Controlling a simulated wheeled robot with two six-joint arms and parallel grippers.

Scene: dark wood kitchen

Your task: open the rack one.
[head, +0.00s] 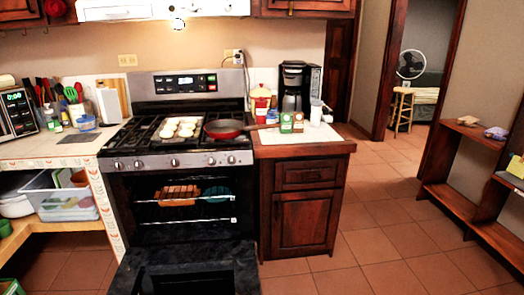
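The oven (120,225) stands in the middle left of the head view with its door (225,262) lowered toward me. Inside, an upper rack (225,202) holds an orange-brown ribbed item (178,195) and a teal item (216,192). A lower rack (190,223) shows beneath it and looks empty. Both racks appear to sit inside the oven cavity; I cannot tell exactly how far either reaches forward. Neither of my grippers is in view.
A red pan (222,130) and a tray of pale round items (179,128) sit on the stove top. A wooden cabinet (304,215) stands right of the oven, an open shelf (45,235) left. Tiled floor (400,245) is clear to the right.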

